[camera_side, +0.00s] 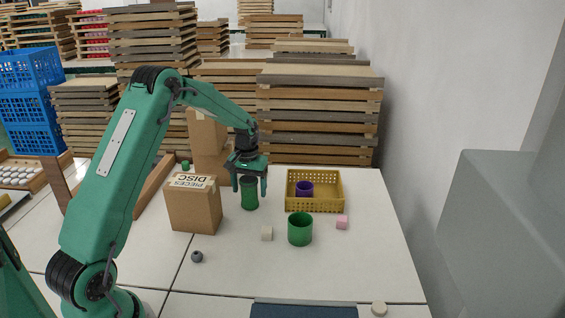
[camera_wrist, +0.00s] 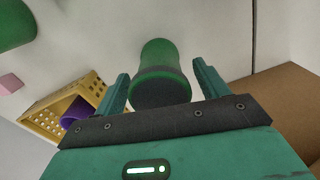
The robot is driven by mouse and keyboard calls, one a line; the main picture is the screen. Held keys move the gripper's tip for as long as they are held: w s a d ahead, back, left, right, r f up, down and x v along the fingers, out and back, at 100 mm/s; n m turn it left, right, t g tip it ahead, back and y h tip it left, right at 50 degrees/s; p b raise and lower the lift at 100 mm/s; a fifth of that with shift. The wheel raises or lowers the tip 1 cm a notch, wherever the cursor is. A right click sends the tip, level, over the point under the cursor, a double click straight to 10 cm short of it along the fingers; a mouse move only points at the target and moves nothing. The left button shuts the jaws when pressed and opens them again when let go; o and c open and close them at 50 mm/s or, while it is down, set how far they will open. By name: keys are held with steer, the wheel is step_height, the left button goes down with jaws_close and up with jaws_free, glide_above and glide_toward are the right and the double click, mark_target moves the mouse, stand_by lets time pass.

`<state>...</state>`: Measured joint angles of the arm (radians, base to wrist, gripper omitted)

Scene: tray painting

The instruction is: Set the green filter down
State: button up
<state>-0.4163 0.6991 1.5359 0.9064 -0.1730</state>
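The green filter (camera_side: 249,195) is a green cylinder with a dark top. It stands upright on the white table, right of the cardboard box, and appears to rest on the surface. In the wrist view the filter (camera_wrist: 160,55) lies between my fingers, its dark end towards me. My gripper (camera_side: 249,186) points down over it, one finger on each side. The wrist view shows a gap between the filter and each finger of my gripper (camera_wrist: 161,88), so it is open around the filter. The filter's underside is hidden.
A cardboard box (camera_side: 194,208) stands close on the left. A yellow basket (camera_side: 315,208) holding a purple cup (camera_side: 304,188) is to the right.

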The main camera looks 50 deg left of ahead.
steer(key=shift+r, duration=0.15)
step_height(320, 180, up, 12)
stand_by(0.7)
stand_by(0.5)
steer(key=s+d+r+m+t, duration=0.3)
steer(key=s+d+r, duration=0.8)
steer(key=d, duration=0.3)
steer(key=s+d+f+m+t, duration=0.1)
steer(key=s+d+m, duration=0.1)
steer(key=s, duration=0.5)
steer(key=s+d+f+m+t, duration=0.1)
steer(key=s+d, duration=0.4)
steer(key=s, duration=0.2)
steer(key=shift+s+d+f+m+t, duration=0.15)
steer(key=shift+s+f+m+t, duration=0.15)
steer(key=shift+s+f+m, duration=0.1)
